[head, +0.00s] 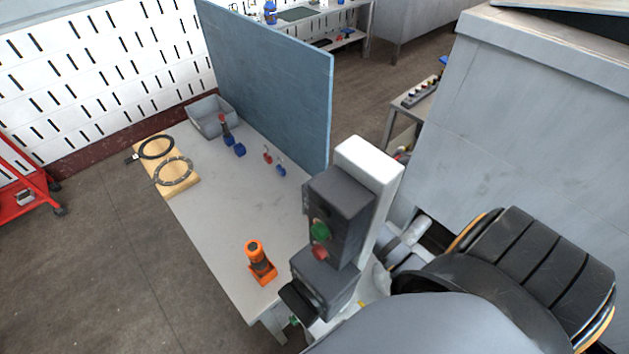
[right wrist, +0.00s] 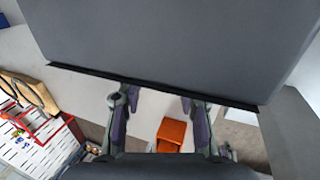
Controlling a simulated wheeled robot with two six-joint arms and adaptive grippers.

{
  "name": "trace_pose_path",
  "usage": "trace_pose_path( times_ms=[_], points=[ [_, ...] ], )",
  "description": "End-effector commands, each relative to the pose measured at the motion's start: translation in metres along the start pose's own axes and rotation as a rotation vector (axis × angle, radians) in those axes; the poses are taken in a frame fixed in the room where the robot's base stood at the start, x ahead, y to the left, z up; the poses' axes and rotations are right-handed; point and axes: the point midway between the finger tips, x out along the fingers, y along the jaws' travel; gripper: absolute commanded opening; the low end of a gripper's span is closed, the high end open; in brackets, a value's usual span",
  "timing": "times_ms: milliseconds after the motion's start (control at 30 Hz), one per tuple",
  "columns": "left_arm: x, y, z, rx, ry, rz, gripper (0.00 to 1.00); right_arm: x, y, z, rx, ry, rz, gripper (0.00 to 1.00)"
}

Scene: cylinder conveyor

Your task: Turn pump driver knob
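A dark grey pump driver box (head: 339,215) stands at the table's front right corner in the head view. Its front carries a round green knob or button (head: 320,231) and a red one (head: 320,252) below it. Which of these is the pump driver knob I cannot tell. In the right wrist view, a large dark grey housing (right wrist: 180,45) fills the top. My right gripper (right wrist: 160,101) is open there, its two fingers apart at the housing's lower edge, with nothing seen between them. Contact is unclear. My left gripper is out of view.
An orange tool (head: 259,263) stands on the grey table (head: 220,210); its orange part (right wrist: 172,132) shows beyond my fingers. A white column (head: 378,185) backs the box. A blue panel (head: 270,80), a grey bin (head: 212,116) and a wooden board with rings (head: 182,189) lie farther back.

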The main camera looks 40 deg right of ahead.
Motion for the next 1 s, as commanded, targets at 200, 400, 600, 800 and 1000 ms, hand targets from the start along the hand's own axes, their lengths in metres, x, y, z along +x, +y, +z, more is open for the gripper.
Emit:
trace_pose_path(
  times_ms=[200, 400, 600, 800, 1000],
  points=[
    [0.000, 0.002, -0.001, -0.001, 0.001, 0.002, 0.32, -0.049, 0.000, 0.001, -0.005, -0.005, 0.002, 0.36],
    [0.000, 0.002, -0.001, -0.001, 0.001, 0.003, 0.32, -0.092, 0.000, 0.002, -0.006, -0.005, 0.002, 0.36],
    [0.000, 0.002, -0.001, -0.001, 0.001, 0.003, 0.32, -0.111, 0.000, 0.000, -0.002, 0.000, -0.001, 0.36],
    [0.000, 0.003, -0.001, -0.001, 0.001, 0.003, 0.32, -0.112, 0.000, 0.000, 0.000, 0.001, -0.001, 0.36],
    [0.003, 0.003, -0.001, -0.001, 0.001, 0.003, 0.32, -0.113, 0.000, -0.002, -0.038, 0.000, 0.000, 0.36]
  ],
)
